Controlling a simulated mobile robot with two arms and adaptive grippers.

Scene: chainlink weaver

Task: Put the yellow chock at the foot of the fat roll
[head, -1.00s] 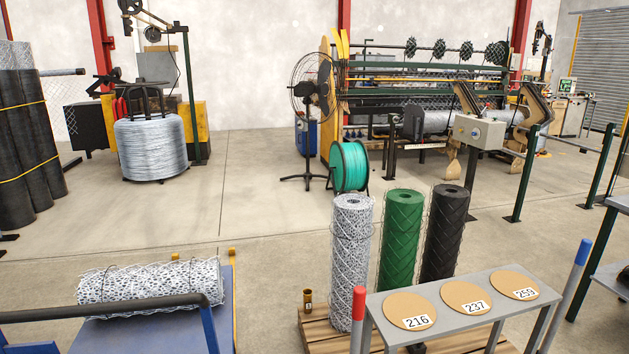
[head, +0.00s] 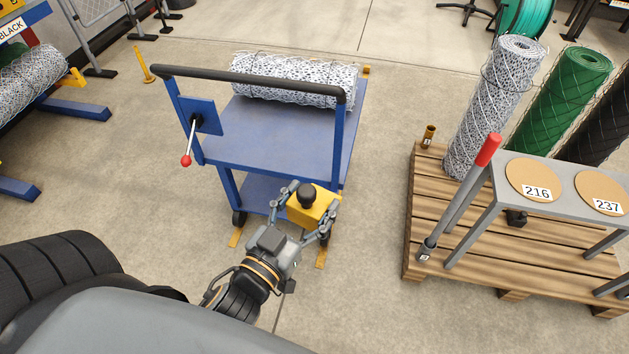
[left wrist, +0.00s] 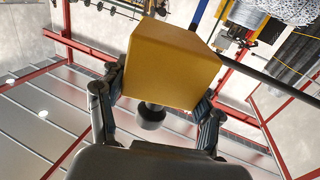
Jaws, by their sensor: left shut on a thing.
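My left gripper (head: 305,217) is shut on the yellow chock (head: 315,204), a block with a black knob on it, and holds it in front of the blue cart. The chock fills the middle of the left wrist view (left wrist: 172,65), between the two fingers (left wrist: 160,95). A fat mesh roll (head: 295,80) lies on its side on the cart's top deck (head: 270,135), near the far edge. The chock is apart from the roll, on the near side of the cart. My right gripper is not in view.
The blue cart has a black push bar (head: 240,82) and a red-tipped lever (head: 186,160). A pallet (head: 430,220) at right carries upright rolls and a grey stand (head: 560,180). Blue rack feet (head: 75,108) lie at left. Open floor lies between cart and pallet.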

